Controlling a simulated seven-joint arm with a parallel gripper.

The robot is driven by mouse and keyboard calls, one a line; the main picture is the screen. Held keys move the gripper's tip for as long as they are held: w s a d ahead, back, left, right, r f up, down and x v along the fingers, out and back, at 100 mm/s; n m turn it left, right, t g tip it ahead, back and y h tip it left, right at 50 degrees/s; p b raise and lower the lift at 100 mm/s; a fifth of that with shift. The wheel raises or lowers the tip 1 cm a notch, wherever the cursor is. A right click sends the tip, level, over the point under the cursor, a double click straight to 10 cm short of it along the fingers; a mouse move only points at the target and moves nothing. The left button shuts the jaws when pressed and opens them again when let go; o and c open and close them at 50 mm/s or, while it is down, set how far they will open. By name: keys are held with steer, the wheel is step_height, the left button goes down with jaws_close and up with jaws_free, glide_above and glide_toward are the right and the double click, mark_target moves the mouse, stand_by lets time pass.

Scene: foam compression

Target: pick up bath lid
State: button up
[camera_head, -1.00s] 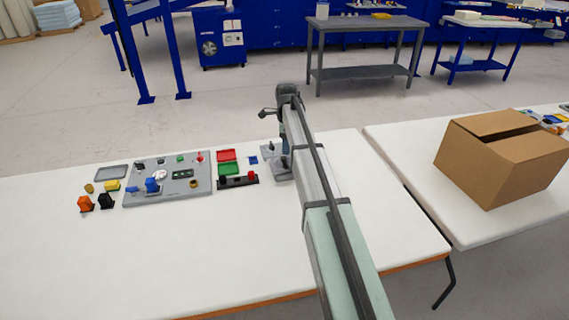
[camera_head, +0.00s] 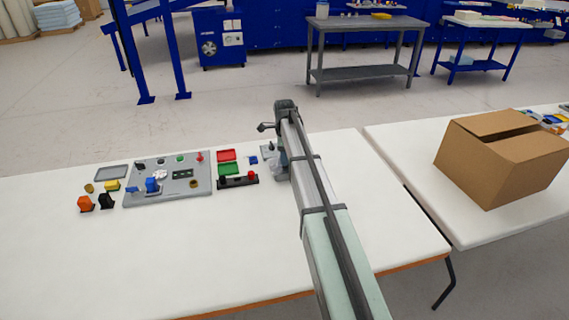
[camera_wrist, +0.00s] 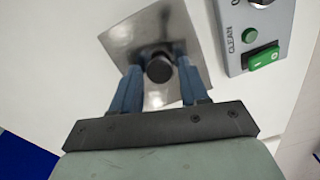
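The bath lid (camera_wrist: 160,35) shows in the wrist view as a shiny, square metal plate with a round black knob (camera_wrist: 159,68) on it. It looks turned at an angle. My gripper (camera_wrist: 160,72) is over the lid, with its blue fingers on either side of the knob. The fingers look apart, with narrow gaps beside the knob; I see no clear contact. In the head view, my arm hides the lid and most of my gripper.
A grey unit (camera_wrist: 284,20) marked CLEAN, with a green button and green switch, stands right of the lid. In the head view, a grey board (camera_head: 185,198) with small parts, red and green trays (camera_head: 227,162) and a black rack (camera_head: 238,182) lie left of my arm.

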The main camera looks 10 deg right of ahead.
jaws_close()
stand_by(0.3)
